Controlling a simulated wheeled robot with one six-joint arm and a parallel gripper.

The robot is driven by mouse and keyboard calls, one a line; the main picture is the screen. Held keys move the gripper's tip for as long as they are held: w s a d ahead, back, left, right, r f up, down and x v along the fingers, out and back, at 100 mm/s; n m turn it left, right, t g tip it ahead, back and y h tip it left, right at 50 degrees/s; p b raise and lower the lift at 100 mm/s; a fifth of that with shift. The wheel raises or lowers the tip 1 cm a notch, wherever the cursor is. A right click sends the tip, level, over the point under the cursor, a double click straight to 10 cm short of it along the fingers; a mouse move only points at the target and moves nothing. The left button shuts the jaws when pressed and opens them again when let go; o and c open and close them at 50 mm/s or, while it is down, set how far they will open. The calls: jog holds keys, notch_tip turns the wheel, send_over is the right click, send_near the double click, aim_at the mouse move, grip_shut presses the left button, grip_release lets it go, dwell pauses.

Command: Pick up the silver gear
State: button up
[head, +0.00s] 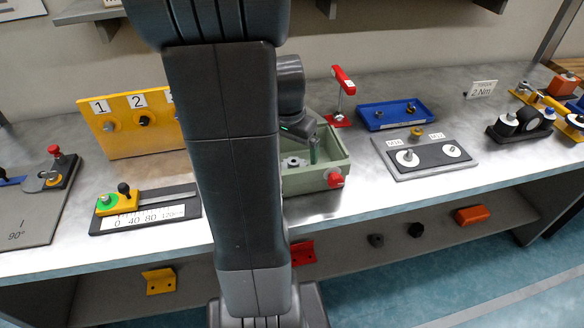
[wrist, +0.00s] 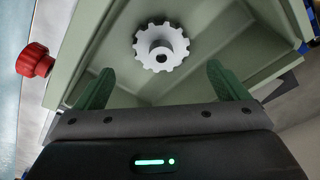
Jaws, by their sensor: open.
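The silver gear (wrist: 161,46) lies flat inside the green box, a toothed disc with a raised round hub in its middle. In the head view the gear (head: 292,162) shows small on the box floor, partly hidden by my arm. My gripper (wrist: 160,82) is open and empty, with its two green fingers apart. In the wrist view the gear is beyond the fingertips, about midway between them, and not touched. In the head view my gripper (head: 313,152) reaches into the box from above. The green box (head: 341,176) has a red knob (head: 335,180) on its front wall.
Box walls stand close around the gripper. A red-handled clamp (head: 343,80) stands behind the box. A blue tray (head: 396,114) and a grey plate with two washers (head: 424,155) are to the right. A yellow slider gauge (head: 118,203) is to the left.

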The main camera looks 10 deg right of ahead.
aim_at(294, 161)
jog(key=shift+w+d+f, duration=0.1)
jog(key=shift+w+f, duration=0.05)
jog(key=shift+f, duration=1.2)
jog(key=shift+w+f, duration=0.1)
jog(key=shift+f, duration=1.25)
jog(key=c, duration=1.2)
